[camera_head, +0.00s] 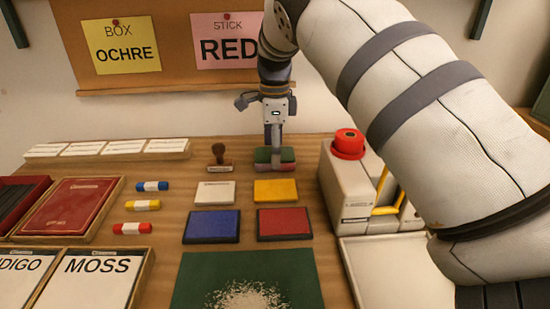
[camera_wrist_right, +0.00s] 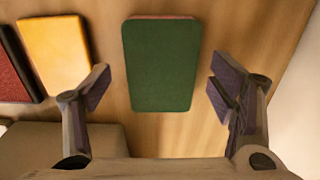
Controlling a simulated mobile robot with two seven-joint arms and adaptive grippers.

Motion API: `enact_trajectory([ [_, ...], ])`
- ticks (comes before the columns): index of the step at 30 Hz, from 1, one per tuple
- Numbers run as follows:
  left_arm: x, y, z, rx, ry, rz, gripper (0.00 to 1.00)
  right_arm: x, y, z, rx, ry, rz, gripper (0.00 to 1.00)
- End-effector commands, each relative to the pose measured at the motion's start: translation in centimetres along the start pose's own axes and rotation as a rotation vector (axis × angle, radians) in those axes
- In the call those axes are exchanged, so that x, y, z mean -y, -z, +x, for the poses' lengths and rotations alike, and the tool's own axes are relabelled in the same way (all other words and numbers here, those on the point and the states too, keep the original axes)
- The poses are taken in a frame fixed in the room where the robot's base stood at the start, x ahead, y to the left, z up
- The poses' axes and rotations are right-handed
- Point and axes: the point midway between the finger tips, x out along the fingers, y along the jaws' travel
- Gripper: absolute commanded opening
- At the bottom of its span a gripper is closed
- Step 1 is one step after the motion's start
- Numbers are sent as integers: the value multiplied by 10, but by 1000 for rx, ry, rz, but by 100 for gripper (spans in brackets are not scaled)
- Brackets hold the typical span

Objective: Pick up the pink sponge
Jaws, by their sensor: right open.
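The pink sponge (camera_head: 276,167) lies flat at the back of the table, with a green top layer and pink showing on its side. In the right wrist view the sponge (camera_wrist_right: 160,65) shows mostly its green face, with a thin pink strip at its far edge. My right gripper (camera_head: 275,140) is pointed down over it in the head view. In the wrist view the right gripper (camera_wrist_right: 160,90) is open, one finger on each side of the sponge's width, with visible gaps and no contact. My left gripper is not in view.
A yellow pad (camera_head: 276,190) lies just in front of the sponge, with a red pad (camera_head: 284,223) nearer. A wooden stamp (camera_head: 219,157) stands to the left. A green mat (camera_head: 210,267) bears white crumbs.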

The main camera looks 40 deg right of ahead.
Motion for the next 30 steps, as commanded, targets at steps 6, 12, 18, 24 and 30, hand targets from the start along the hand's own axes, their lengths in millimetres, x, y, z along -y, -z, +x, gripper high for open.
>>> enact_trajectory([
  [6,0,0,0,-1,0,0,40,0,0,13,0,1,0,78],
  [12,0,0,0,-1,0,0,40,0,0,13,0,1,0,59],
  [18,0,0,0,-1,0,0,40,0,0,12,0,1,0,44],
  [24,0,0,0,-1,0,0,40,0,0,12,0,2,0,44],
  [30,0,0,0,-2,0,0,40,1,-1,-6,2,4,-1,44],
])
